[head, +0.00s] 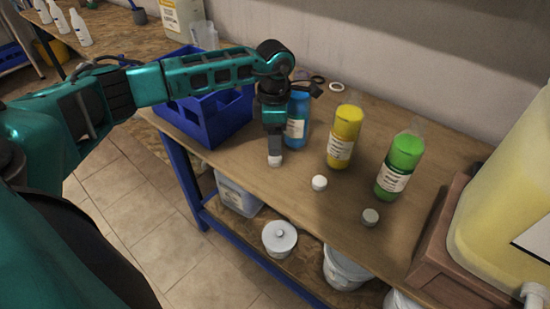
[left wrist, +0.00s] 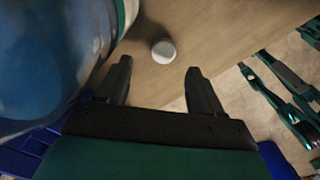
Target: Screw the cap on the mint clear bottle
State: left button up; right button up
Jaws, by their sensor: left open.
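Three clear bottles stand uncapped on the wooden bench (head: 250,172): one with blue liquid (head: 297,128), one with yellow (head: 342,136) and one with green (head: 400,166). Their labels are too small to read, so I cannot tell which is mint. My left gripper (head: 275,150) points down in front of the blue bottle, over a white cap (head: 274,160). In the left wrist view the gripper (left wrist: 160,82) is open and empty. The cap (left wrist: 163,51) lies just beyond its fingertips, and the blue bottle (left wrist: 48,60) fills the left side. My right gripper is out of view.
Another white cap (head: 319,183) and a greyish cap (head: 370,216) lie near the front edge. A blue crate (head: 222,127) stands left of the gripper. A large yellow canister (head: 505,185) blocks the right end. Rings (head: 336,87) lie at the back.

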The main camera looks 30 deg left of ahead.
pick_arm(q)
jog(key=shift+f, duration=0.2)
jog(key=shift+s+d+f, duration=0.1)
jog(key=shift+d+f, duration=0.05)
jog(key=shift+f, duration=1.2)
jog(key=shift+d+f, duration=0.15)
jog(key=shift+f, duration=1.15)
jog(key=c, duration=1.1)
jog(key=shift+r, duration=0.15)
notch_tip(320, 180, up, 20)
jog(key=shift+f, duration=0.1)
